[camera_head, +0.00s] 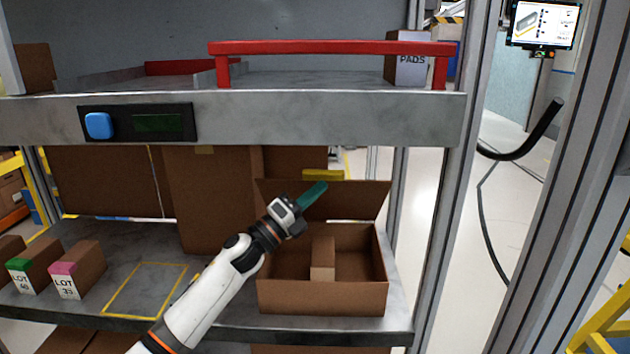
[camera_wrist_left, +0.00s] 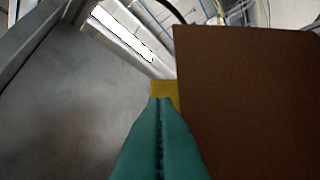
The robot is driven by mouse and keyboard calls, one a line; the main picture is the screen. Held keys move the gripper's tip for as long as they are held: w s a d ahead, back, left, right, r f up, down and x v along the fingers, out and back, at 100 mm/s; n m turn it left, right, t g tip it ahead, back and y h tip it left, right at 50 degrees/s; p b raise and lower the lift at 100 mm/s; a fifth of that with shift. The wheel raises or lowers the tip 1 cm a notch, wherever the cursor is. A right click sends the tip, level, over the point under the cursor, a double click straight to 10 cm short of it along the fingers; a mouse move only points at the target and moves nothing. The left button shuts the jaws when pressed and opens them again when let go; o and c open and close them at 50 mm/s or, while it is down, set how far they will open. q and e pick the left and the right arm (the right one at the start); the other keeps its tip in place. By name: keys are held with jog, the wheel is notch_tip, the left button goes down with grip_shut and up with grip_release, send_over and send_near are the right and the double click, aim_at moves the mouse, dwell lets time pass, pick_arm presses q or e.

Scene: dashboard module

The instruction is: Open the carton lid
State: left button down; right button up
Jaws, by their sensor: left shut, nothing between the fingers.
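The brown carton (camera_head: 322,297) stands on the lower shelf at the right, its top uncovered. Its lid (camera_head: 350,202) stands raised along the back edge, leaning slightly back. A yellow tab (camera_head: 323,175) shows at the lid's top edge, and also in the left wrist view (camera_wrist_left: 166,88). My left gripper (camera_head: 316,190) has teal fingers shut together with nothing between them. It is in front of the lid in the head view, near its upper edge. Contact cannot be told. In the left wrist view, a brown panel, apparently the lid (camera_wrist_left: 250,100), fills the right side. My right gripper is not in view.
A small box (camera_head: 323,260) stands inside the carton. Two labelled boxes, one green-topped (camera_head: 35,265) and one pink-topped (camera_head: 77,270), stand at left beside a yellow-outlined area (camera_head: 145,290). The upper shelf (camera_head: 330,118) with a red rail (camera_head: 330,47) hangs above.

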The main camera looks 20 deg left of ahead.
pick_arm(q)
jog(key=shift+w+r, duration=0.15)
jog(key=shift+w, duration=0.05)
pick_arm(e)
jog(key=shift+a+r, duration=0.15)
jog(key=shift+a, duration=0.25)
